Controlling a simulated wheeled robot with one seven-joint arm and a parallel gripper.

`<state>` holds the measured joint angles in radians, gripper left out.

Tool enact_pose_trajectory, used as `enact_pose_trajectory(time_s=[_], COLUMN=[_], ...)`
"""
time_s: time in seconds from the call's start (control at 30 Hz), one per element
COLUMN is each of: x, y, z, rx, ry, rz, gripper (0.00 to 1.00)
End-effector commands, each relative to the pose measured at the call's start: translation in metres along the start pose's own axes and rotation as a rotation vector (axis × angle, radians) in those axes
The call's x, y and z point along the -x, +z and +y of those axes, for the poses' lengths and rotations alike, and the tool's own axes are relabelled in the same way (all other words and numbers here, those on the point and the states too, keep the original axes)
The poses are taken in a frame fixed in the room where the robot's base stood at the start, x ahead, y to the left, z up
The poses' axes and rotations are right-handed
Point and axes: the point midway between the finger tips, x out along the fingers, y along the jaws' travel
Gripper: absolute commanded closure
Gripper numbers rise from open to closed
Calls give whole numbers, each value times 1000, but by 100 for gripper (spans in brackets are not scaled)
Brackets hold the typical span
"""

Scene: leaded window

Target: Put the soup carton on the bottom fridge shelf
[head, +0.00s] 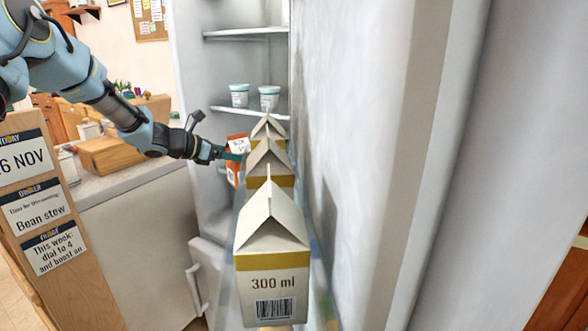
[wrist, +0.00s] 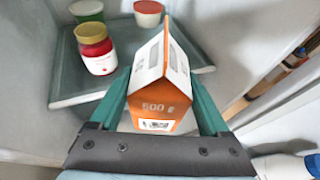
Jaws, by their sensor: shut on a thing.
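My gripper (head: 222,152) is shut on an orange-and-white gable-top carton (head: 235,172), the soup carton, in front of the open fridge in the head view. In the wrist view the carton (wrist: 162,90) is between the two teal fingers, marked "500 g", with its ridge pointing up and away.
Three cream-and-yellow cartons stand in a row in the open door, the nearest marked "300 ml" (head: 272,260), close right of my gripper. Two white tubs (head: 239,95) stand on a higher shelf (head: 255,110). A counter (head: 135,175) is left of the fridge.

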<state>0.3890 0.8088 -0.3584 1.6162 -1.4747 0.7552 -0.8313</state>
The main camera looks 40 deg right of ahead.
Motion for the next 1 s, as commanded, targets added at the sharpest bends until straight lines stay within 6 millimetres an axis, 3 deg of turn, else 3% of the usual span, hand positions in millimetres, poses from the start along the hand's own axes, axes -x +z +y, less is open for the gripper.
enact_pose_trajectory(time_s=[0.6,0.83,1.0], x=[-134,-156,-162], y=[60,67,51], z=[-3,-2,-2], rx=[-4,-3,1], ry=[-5,-3,-3], rz=[-2,-2,1], gripper=[100,100,100])
